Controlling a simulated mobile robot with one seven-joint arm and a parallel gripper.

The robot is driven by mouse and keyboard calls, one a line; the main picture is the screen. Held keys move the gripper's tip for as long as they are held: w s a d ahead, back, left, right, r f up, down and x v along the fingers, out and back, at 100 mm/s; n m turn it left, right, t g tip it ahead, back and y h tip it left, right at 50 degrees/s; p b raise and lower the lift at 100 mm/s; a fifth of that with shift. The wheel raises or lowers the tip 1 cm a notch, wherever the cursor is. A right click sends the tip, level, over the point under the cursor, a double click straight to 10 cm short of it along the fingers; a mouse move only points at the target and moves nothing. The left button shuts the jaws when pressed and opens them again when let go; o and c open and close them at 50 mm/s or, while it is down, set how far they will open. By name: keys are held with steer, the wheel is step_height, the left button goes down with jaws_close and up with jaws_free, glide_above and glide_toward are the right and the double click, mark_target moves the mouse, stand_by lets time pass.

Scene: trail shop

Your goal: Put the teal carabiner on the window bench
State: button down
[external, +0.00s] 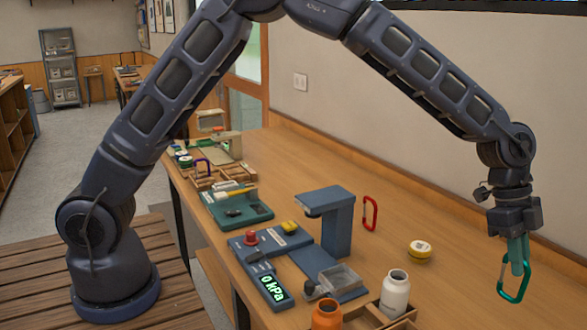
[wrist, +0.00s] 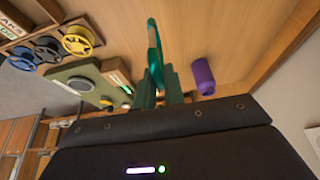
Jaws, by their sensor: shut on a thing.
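The teal carabiner (external: 526,275) hangs from my gripper (external: 517,258) at the right of the external view, its loop below the fingers. In the wrist view the carabiner (wrist: 154,45) sticks out beyond my gripper (wrist: 160,82), which is shut on it. A long wooden bench (external: 420,215) runs along the wall below and behind the gripper in the external view. I cannot tell from the pictures whether this is the window bench. The carabiner looks to be held above its top, with no visible contact.
A blue press-like stand (external: 337,220) rises there. The wrist view shows a purple cylinder (wrist: 203,77) and several spools (wrist: 77,41).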

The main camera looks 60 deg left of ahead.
mark_target(509, 296)
steer(key=shift+f, duration=3.7)
steer(key=shift+f, duration=0.15)
steer(key=c, duration=1.5)
jaws_free()
